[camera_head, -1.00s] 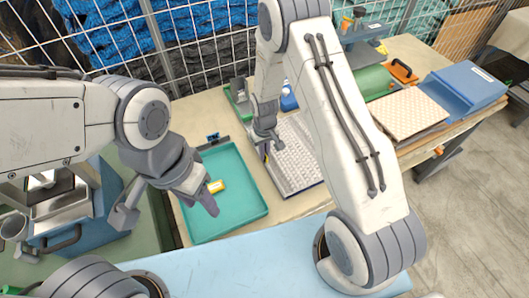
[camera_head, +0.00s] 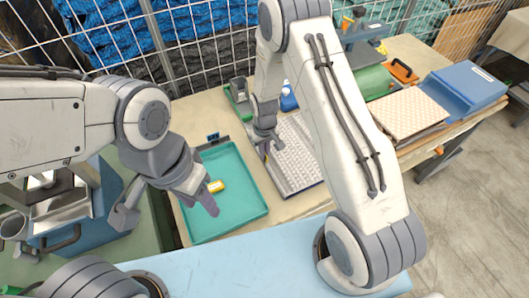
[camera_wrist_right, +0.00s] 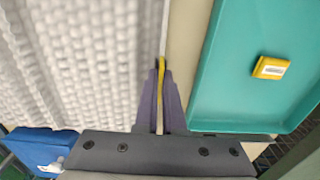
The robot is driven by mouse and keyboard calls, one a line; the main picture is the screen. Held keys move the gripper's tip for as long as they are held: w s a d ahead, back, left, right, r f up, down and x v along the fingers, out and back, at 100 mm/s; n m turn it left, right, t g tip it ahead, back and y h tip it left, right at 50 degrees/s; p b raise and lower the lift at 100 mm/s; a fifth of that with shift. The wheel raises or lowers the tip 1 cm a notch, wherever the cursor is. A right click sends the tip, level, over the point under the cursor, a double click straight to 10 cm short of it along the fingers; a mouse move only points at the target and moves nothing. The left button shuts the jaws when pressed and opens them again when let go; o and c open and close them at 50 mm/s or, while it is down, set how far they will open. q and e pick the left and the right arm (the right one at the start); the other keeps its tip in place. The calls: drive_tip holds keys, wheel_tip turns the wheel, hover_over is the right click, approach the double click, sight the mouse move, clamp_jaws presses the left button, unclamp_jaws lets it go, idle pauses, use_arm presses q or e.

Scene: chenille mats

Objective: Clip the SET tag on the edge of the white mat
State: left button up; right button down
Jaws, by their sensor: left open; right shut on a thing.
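The white mat (camera_head: 304,160) lies on the table, and its bumpy surface fills the left of the right wrist view (camera_wrist_right: 75,60). My right gripper (camera_head: 266,150) is at the mat's left edge. In the right wrist view its fingers (camera_wrist_right: 160,85) are shut on a thin yellow tag (camera_wrist_right: 161,72), seen edge-on beside the mat edge. Its lettering is hidden, and I cannot tell if it grips the mat. A second yellow tag (camera_head: 216,186) with a white label lies in the teal tray (camera_head: 240,205); its label is unreadable. My left gripper (camera_head: 166,210) is open and empty near the tray's left side.
A beige mat stack (camera_head: 406,110) and a blue bin (camera_head: 466,90) are at the right. A wire fence (camera_head: 200,45) closes the back. A blue machine (camera_head: 75,215) stands at the left.

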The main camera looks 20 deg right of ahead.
drive_tip(key=shift+s+f, duration=0.1)
drive_tip(key=shift+f, duration=0.05)
drive_tip(key=c, duration=0.9)
unclamp_jaws()
drive_tip(key=shift+c, duration=0.2)
drive_tip(key=o, duration=0.4)
drive_tip(key=shift+r, duration=0.2)
